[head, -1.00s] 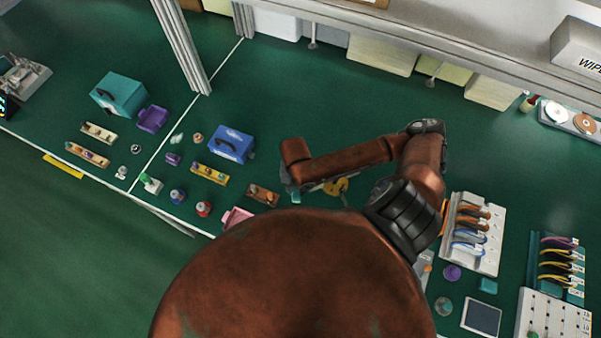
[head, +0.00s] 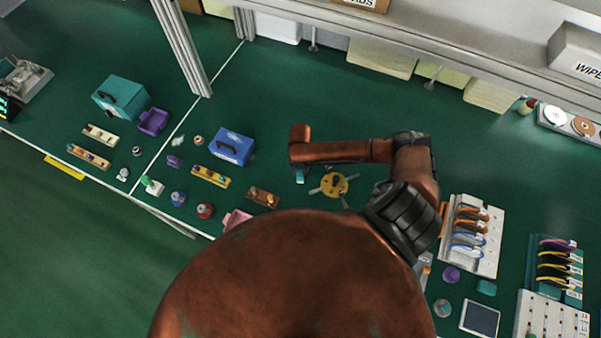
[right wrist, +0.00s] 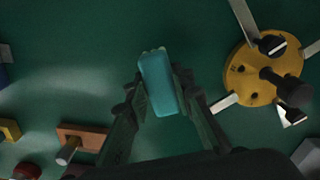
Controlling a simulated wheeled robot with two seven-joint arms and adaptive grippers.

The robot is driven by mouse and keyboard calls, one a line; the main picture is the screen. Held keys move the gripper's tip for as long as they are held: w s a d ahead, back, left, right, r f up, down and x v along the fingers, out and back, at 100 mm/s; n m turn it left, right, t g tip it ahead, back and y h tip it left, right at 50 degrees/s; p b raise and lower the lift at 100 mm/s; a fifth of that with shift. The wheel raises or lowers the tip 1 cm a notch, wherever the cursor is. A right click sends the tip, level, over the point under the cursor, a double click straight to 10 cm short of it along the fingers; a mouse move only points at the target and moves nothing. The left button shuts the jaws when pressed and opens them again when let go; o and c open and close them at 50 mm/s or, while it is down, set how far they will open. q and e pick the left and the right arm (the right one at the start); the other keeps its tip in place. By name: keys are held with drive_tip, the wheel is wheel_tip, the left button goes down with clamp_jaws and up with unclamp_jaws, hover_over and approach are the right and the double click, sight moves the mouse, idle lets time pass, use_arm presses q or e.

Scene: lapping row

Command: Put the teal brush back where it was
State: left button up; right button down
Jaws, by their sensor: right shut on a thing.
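My right gripper (right wrist: 158,98) is shut on the teal brush (right wrist: 157,84), which sits between the two fingertips in the right wrist view. In the head view the brush (head: 300,176) is a small teal piece below the end of my right arm, left of the yellow disc. Most of my right gripper is hidden there by the arm. Green bench top surrounds the brush; I cannot tell its height above the bench. My left gripper is not in view.
A yellow disc with metal arms (head: 334,185) lies close to the right. A wooden holder (head: 262,196), a blue box (head: 232,145) and a longer holder (head: 210,176) stand to the left. Cable racks (head: 475,235) stand to the right. The bench behind the arm is clear.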

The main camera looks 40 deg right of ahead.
sight(300, 171)
drive_tip(key=shift+f, duration=0.75)
drive_tip(key=shift+f, duration=0.15)
drive_tip(key=c, duration=1.7)
unclamp_jaws()
wheel_tip(300, 171, up, 12)
drive_tip(key=shift+r, duration=0.15)
